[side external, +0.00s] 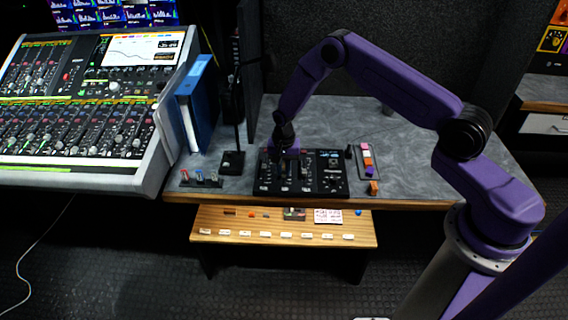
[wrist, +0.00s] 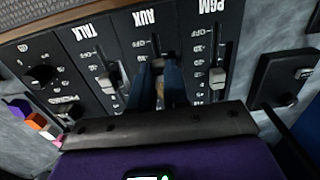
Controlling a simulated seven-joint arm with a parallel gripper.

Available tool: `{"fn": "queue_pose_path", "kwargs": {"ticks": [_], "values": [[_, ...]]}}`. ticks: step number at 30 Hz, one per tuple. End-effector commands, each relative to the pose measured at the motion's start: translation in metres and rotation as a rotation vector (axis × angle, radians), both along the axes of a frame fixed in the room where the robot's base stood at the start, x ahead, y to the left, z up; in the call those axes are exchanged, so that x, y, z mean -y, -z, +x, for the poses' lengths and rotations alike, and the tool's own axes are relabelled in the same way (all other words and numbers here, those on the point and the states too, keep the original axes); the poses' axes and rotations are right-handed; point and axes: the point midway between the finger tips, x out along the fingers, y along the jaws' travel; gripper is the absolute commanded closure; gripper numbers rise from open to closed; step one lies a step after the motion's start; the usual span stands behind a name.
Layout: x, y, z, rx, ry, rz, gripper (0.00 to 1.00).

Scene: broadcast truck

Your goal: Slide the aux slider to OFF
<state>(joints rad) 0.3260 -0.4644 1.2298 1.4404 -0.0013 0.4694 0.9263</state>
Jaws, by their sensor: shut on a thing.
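The black control panel (side external: 328,183) lies on the grey desk in the side view, with my gripper (side external: 282,158) down over its left half. In the wrist view the panel appears upside down, with strips marked TALK, AUX and PGM. My gripper (wrist: 160,85) is shut on the aux slider (wrist: 157,62), in the middle strip. The fingers hide much of that slider and its track, so its exact position is hard to tell. The talk slider (wrist: 107,84) and the PGM slider (wrist: 217,77) stand on either side of the fingers.
A rotary knob (wrist: 41,74) sits beside the TALK strip. A mixing console (side external: 90,110) and blue binder (side external: 198,104) stand to the left. A strip of coloured blocks (side external: 366,158) lies right of the panel. A low wooden bench (side external: 270,226) is in front.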

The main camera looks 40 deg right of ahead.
Motion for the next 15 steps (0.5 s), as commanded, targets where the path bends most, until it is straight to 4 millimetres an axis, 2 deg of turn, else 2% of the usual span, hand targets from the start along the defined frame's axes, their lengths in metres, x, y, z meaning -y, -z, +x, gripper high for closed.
{"fn": "queue_pose_path", "kwargs": {"ticks": [1, 6, 15], "values": [[-0.008, 0.0, -0.008, -0.006, -0.005, 0.0, 1.0], [-0.022, 0.0, -0.021, -0.004, -0.005, 0.0, 1.0], [-0.026, 0.0, -0.026, -0.007, -0.004, 0.0, 1.0]]}}
